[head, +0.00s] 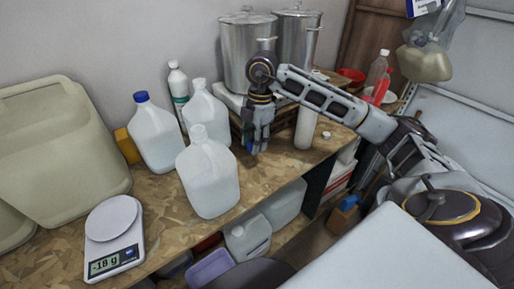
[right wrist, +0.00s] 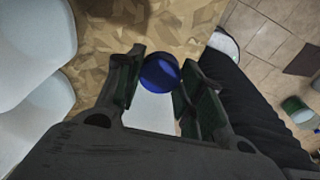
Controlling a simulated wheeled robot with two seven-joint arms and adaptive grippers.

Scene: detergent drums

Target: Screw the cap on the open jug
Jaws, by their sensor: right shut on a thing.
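My right gripper (head: 254,148) points down over the wooden table, to the right of the jugs. It is shut on a blue cap (right wrist: 160,73), which shows between the fingers in the right wrist view. A front white jug (head: 208,180) stands upright left of the gripper, apart from it. Behind it is another white jug (head: 204,108). Neither shows a coloured cap; I cannot tell which mouth is open. A third jug (head: 156,138) wears a blue cap. My left gripper is not in view.
A kitchen scale (head: 113,228) reading -18 g stands at the front left, beside a large beige container (head: 58,150). Steel pots (head: 248,50) and a white cylinder (head: 305,127) stand near my right arm. A white bottle (head: 178,85) is behind the jugs. Bare table lies before the gripper.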

